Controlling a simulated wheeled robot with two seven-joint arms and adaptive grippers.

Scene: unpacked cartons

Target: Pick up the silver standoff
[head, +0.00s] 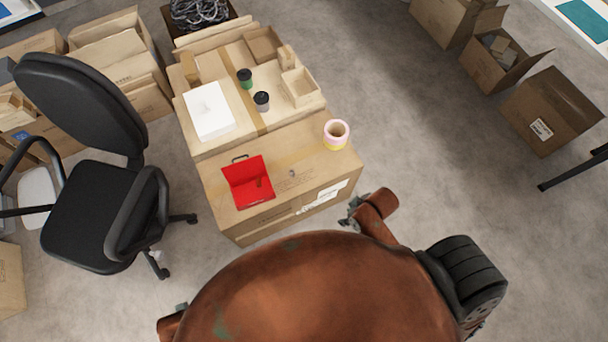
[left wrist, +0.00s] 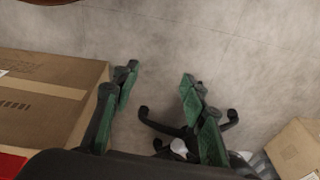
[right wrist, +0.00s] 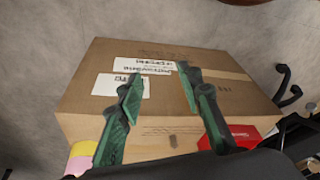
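A tiny grey piece that looks like the silver standoff (head: 292,173) is on top of the front carton (head: 228,208), between the red case and the tape roll. It also shows small in the right wrist view (right wrist: 173,141), near the carton's top edge, seen between my right fingers. My right gripper (right wrist: 160,76) is open and empty, facing the carton's labelled side; in the head view (head: 354,212) it is just off the carton's right front corner. My left gripper (left wrist: 160,76) is open and empty above the floor beside the carton; its fingers are hidden in the head view.
An open red case (head: 249,182) and a pink-and-yellow tape roll (head: 336,133) flank the piece. Behind are two dark-lidded cups (head: 262,100), a white box (head: 209,111) and open cartons. A black office chair (head: 92,215) stands left.

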